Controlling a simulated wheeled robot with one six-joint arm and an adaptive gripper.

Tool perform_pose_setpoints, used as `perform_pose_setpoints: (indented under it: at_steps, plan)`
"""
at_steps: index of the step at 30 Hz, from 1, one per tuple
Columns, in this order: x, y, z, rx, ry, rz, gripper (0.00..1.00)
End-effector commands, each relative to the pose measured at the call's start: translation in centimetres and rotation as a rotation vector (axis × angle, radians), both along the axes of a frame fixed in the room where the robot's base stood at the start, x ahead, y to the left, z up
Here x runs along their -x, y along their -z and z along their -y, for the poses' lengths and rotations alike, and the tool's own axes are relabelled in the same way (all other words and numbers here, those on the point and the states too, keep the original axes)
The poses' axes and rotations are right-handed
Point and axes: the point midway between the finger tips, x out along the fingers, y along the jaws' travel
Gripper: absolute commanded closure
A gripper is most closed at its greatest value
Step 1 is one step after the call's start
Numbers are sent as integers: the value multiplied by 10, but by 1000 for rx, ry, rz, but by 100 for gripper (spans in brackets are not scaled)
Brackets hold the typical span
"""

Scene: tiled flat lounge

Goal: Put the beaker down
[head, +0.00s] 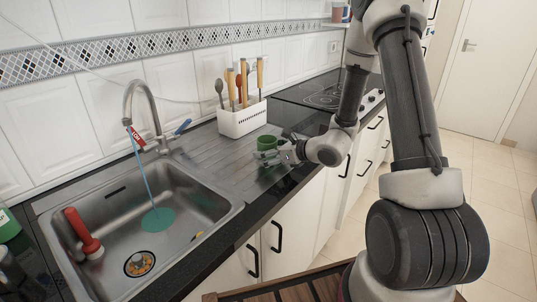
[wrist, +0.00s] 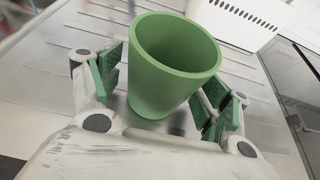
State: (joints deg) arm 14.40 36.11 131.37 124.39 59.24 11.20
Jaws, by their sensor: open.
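The green beaker (head: 268,143) stands upright on the ribbed metal drainboard (head: 215,155), right of the sink. In the wrist view the beaker (wrist: 172,68) is between the two green-padded fingers of my gripper (wrist: 163,85). The fingers are open, with a visible gap on the left side; whether the right pad touches the beaker is hard to tell. In the head view my gripper (head: 287,150) reaches to the beaker from the right.
A white perforated utensil holder (head: 242,119) with several utensils stands behind the beaker, against the wall side. A black hob (head: 325,95) lies beyond.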

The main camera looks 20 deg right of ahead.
Motion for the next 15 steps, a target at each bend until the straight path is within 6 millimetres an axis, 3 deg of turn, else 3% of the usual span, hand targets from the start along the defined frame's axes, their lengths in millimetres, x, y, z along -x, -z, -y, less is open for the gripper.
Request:
perform_pose_setpoints:
  at_steps: [15]
  plan:
    - [76, -41, 57, 0, 5, 0, 22]
